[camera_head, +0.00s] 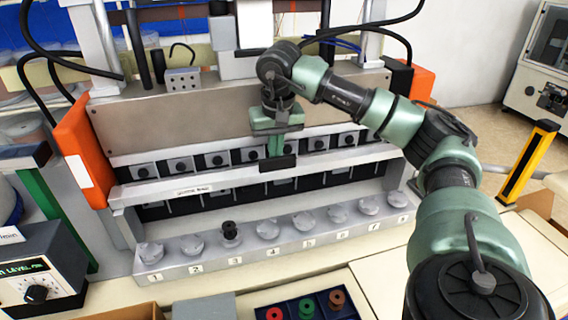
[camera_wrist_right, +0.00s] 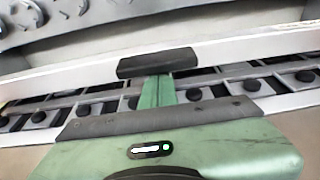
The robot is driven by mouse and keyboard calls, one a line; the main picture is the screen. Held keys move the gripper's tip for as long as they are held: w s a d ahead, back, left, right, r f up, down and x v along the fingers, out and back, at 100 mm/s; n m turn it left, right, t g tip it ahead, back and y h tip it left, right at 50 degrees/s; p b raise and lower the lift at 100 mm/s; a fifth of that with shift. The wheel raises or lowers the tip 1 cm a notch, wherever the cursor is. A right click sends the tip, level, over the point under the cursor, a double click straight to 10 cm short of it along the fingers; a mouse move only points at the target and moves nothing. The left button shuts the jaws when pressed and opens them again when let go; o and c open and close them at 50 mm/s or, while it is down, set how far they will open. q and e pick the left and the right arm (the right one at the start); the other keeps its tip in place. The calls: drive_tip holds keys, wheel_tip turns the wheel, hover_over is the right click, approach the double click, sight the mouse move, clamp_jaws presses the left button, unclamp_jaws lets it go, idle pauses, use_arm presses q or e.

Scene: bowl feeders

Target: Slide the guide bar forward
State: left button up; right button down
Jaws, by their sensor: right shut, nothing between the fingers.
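The guide bar (camera_head: 232,177) is the long pale bar with a small label, running across the front of the machine above the numbered row. It also shows as a pale strip in the right wrist view (camera_wrist_right: 235,50). My right gripper (camera_head: 278,162) reaches down at the middle of the bar, its green fingers shut and empty. Its dark tip (camera_wrist_right: 156,63) overlaps the bar in both views; I cannot tell whether they touch. My left gripper is not in view.
A row of round grey knobs (camera_head: 268,229) on a numbered ledge lies in front of the bar; one carries a black spool (camera_head: 230,230). Orange end covers (camera_head: 84,150) flank the machine. A blue tray (camera_head: 306,306) with coloured rings is at the front. A yellow post (camera_head: 528,162) stands right.

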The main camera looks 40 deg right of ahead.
drive_tip(key=shift+s+a+f+b, duration=0.5)
drive_tip(key=shift+s+a+b, duration=0.55)
drive_tip(key=shift+s+a, duration=2.05)
wheel_tip(320, 180, up, 9)
drive_tip(key=d+p, duration=0.2)
drive_tip(key=p, duration=0.5)
drive_tip(key=shift+d+r, duration=0.2)
drive_tip(key=shift+d, duration=0.15)
drive_tip(key=shift+s, duration=0.1)
